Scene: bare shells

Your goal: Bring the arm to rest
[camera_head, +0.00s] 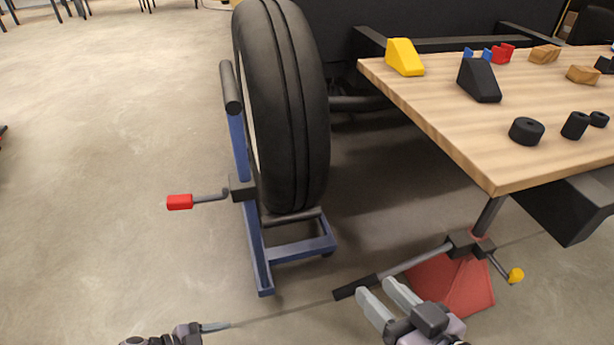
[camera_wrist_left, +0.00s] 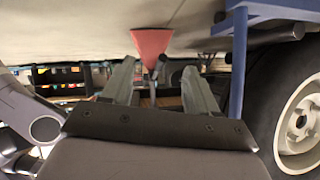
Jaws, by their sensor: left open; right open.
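My right gripper (camera_head: 376,286) is at the bottom of the head view, right of centre. Its two grey fingers are apart, with nothing seen held between them. Its fingertips are close to the black grip (camera_head: 355,287) of a metal bar; I cannot tell whether they touch. My left gripper (camera_head: 214,327) shows only partly at the bottom edge, left of centre, seen side-on. In the left wrist view its two fingers (camera_wrist_left: 158,76) are apart and nothing is seen held between them. Most of both arms is out of view.
A large tyre (camera_head: 290,110) stands on a blue wheeled frame (camera_head: 255,250) with a red-handled crank (camera_head: 180,202). A wooden table (camera_head: 450,110) at right carries blocks and black cylinders.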

